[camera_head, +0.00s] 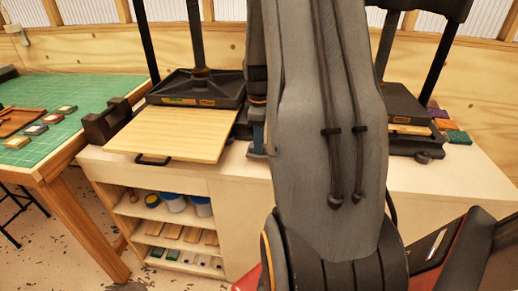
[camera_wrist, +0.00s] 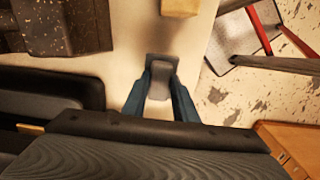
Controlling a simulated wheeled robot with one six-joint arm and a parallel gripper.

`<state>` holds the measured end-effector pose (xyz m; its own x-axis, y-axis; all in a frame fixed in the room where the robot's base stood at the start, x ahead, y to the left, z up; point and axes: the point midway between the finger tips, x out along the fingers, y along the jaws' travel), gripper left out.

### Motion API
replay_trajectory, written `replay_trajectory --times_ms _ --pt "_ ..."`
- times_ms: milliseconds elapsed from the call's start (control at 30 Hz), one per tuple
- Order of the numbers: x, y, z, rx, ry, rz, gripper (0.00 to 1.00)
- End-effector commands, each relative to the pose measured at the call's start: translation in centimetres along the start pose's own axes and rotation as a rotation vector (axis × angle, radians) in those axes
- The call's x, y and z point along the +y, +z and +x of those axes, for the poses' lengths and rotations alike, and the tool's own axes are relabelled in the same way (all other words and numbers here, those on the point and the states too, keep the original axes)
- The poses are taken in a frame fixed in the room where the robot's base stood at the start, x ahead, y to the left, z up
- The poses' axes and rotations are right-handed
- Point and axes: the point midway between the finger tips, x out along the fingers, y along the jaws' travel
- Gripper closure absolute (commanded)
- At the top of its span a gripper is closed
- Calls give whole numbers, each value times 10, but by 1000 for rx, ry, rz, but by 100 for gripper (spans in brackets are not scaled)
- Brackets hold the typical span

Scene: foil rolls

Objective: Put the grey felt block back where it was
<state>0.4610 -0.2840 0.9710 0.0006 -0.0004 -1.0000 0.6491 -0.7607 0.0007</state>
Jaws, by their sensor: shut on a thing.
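The grey felt block (camera_wrist: 160,85) is between the two blue fingers of my gripper (camera_wrist: 160,92) in the wrist view. My gripper is shut on it, over the pale bench top (camera_wrist: 128,75). I cannot tell whether the block touches the bench top. In the head view the blue fingers (camera_head: 257,138) show beside my arm, between the two presses. My arm hides much of the bench middle there.
A left press (camera_head: 195,88) with a wooden board (camera_head: 172,132) and a right press (camera_head: 408,115) stand on the bench. A dark speckled block (camera_wrist: 70,25) and a wooden piece (camera_wrist: 180,7) lie near my gripper. A green-topped table (camera_head: 85,95) is at left.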

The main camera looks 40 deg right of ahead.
Motion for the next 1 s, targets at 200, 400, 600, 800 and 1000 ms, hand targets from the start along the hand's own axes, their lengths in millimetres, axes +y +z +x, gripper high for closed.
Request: replay_trajectory --times_ms 200,400,600,800,1000 --pt "-1 0 28 -1 -3 0 95" --pt "0 0 33 0 0 0 95" --pt "0 0 34 0 0 0 95" --pt "0 0 35 0 0 0 55" --pt "0 0 35 0 0 0 55"
